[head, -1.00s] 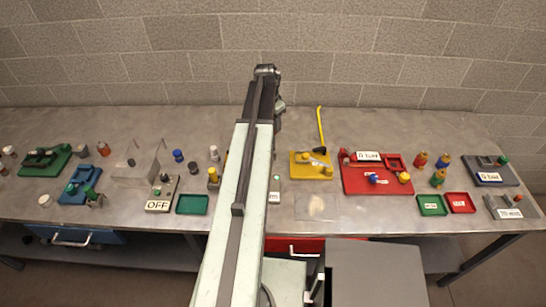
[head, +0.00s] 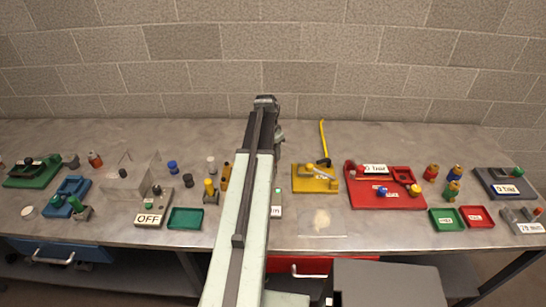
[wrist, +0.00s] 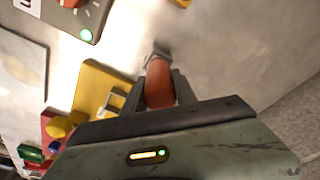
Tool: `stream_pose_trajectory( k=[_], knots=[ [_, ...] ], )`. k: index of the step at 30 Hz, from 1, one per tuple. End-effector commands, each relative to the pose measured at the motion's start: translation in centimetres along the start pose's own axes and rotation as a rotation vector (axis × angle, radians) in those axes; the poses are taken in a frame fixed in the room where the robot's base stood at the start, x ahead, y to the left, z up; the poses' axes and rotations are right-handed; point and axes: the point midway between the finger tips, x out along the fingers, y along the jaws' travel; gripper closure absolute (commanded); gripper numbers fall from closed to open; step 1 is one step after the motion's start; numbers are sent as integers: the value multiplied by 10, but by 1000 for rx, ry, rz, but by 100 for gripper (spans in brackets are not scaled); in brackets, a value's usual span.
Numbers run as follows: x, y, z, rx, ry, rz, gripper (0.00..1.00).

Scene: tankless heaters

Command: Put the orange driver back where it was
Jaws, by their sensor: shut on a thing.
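In the wrist view, my gripper (wrist: 160,90) is shut on the orange driver (wrist: 159,82). The driver's orange handle sits between the two fingers, and a grey metal end sticks out beyond them. Bare grey bench surface lies behind it, with a yellow fixture (wrist: 92,86) to the left; I cannot tell the driver's height above the bench. In the head view my arm reaches away over the bench toward the wall, and neither the fingers nor the driver can be made out there.
The yellow fixture (head: 316,186) and a red tray fixture (head: 385,201) stand right of my arm. An amber piece (head: 225,176) and a teal tray (head: 186,219) are to its left. Green (head: 446,220) and red (head: 477,217) bins sit farther right. Clear bench lies along the wall.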

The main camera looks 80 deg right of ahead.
Motion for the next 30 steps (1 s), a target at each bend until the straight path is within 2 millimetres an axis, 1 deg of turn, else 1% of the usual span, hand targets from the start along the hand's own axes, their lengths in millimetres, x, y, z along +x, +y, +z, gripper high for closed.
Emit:
stream_pose_trajectory(
  k=[6, 10, 11, 12, 13, 23, 26, 30],
  knots=[
    [-1, 0, 0, -1, 0, 0, 100],
    [4, 0, 1, -1, 0, 0, 100],
    [2, 0, 1, -1, 0, 0, 58],
    [2, 0, 1, -1, 0, 0, 47],
    [2, 0, 1, -1, 0, 0, 45],
    [0, -1, 1, -1, 0, 0, 45],
    [-6, -1, 0, -2, 0, 0, 45],
    [-26, -1, 0, -2, 0, 0, 45]
  ],
)
